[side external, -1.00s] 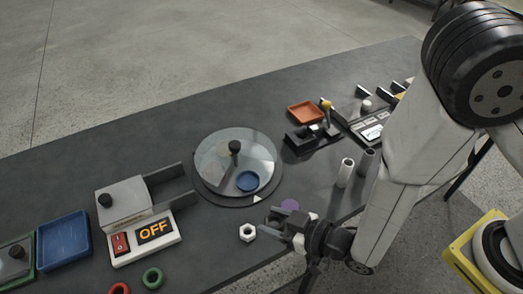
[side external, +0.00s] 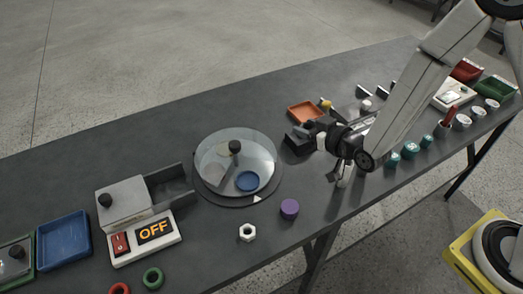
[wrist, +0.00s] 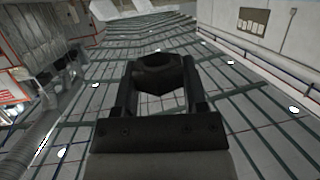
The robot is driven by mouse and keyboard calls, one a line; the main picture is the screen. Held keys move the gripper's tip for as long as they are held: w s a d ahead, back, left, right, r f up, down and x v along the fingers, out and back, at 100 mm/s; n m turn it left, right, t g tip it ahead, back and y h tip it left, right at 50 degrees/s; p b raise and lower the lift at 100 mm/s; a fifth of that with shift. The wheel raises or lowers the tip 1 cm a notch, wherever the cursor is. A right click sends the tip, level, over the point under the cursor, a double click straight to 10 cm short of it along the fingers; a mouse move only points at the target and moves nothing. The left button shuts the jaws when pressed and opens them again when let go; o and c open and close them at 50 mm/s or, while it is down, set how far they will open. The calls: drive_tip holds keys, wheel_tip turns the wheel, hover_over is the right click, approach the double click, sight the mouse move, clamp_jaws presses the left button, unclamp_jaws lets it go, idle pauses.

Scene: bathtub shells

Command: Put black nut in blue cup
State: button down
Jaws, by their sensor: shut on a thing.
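The black nut (wrist: 158,75) is a dark hexagonal block between the two fingers of my gripper (wrist: 158,92) in the wrist view. My gripper also shows in the side view (side external: 314,130), pointing left above the table; the nut is hard to make out there against dark parts. The blue cup (side external: 248,181) is a small round dish on a dark turntable (side external: 210,195), at the front right of its disc. A clear round cover (side external: 262,155) with a black knob (side external: 235,147) lies over the turntable. My gripper is to the right of and behind the blue cup, apart from it.
A white nut (side external: 247,232) and a purple cylinder (side external: 290,208) stand on the table front. The OFF switch box (side external: 147,237), grey drawer box (side external: 125,200) and blue tray (side external: 63,240) are left. An orange tray (side external: 305,111) and black lever device (side external: 298,141) are near my gripper.

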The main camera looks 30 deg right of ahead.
drive_tip(key=w+d+r+m+h, duration=0.1)
drive_tip(key=d, duration=0.5)
drive_tip(key=w+d+r+m+h, duration=0.1)
drive_tip(key=w+d+r, duration=0.1)
drive_tip(key=d, duration=0.3)
drive_tip(key=s+a+f, duration=0.1)
drive_tip(key=a, duration=0.2)
drive_tip(key=a+f+n+y, duration=0.1)
drive_tip(key=a, duration=0.2)
drive_tip(key=s+a+f+n+y, duration=0.1)
drive_tip(key=a, duration=0.3)
drive_tip(key=shift+s+a, duration=0.1)
drive_tip(key=shift+s, duration=0.25)
drive_tip(key=s+a+f+n+g+y, duration=0.1)
drive_tip(key=s+a+f+n+y, duration=0.1)
drive_tip(key=s+a, duration=0.7)
drive_tip(key=s+a+f+n+g+y, duration=0.1)
drive_tip(key=s+a+f+n+y, duration=0.2)
drive_tip(key=s+a, duration=0.7)
drive_tip(key=shift+a+f+y, duration=0.5)
drive_tip(key=shift+a+f, duration=0.05)
drive_tip(key=shift+a, duration=0.2)
drive_tip(key=w+a+f, duration=0.2)
drive_tip(key=w, duration=0.1)
drive_tip(key=w+a+f, duration=0.6)
drive_tip(key=shift+w, duration=0.15)
drive_tip(key=shift+w+a+f, duration=0.15)
drive_tip(key=shift+w+f, duration=0.05)
drive_tip(key=shift+f, duration=0.15)
